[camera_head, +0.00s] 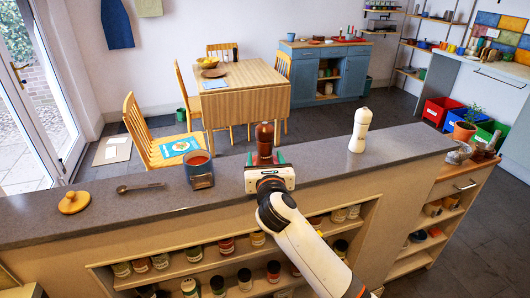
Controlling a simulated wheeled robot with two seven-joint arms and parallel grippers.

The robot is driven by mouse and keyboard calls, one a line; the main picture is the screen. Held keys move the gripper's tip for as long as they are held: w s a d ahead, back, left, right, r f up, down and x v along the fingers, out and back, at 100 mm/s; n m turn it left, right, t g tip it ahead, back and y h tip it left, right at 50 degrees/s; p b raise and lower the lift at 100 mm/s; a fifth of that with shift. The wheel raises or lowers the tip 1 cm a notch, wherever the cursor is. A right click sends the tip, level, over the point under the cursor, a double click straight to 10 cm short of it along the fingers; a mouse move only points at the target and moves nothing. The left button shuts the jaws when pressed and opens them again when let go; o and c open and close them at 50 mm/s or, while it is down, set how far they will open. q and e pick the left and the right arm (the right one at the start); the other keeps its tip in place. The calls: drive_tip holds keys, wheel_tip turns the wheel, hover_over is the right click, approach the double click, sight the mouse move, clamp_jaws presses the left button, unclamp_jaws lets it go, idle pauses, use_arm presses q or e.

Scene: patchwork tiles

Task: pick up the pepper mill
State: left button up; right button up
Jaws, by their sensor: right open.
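A dark brown pepper mill (264,136) stands upright on the grey counter (110,212), near its far edge. My right gripper (265,158) is open and points away from me at the mill's lower part. Its two fingers show to the left and right of the mill's base. I cannot tell whether they touch it, and the gripper hides the mill's foot. A white mill (360,131) stands upright further right on the counter. My left gripper is not in view.
A blue mug-like pot (199,169) with red contents stands left of the gripper. A metal spoon (140,187) and a round wooden lid (74,202) lie further left. Jars fill the shelf below (220,251). The counter between the two mills is clear.

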sight(266, 154)
drive_tip(key=w, duration=0.2)
drive_tip(key=shift+w+r, duration=0.2)
drive_tip(key=shift+w, duration=0.15)
drive_tip(key=shift+w+a+f, duration=0.1)
drive_tip(key=shift+w, duration=0.4)
drive_tip(key=c, duration=1.1)
drive_tip(key=shift+c, duration=0.3)
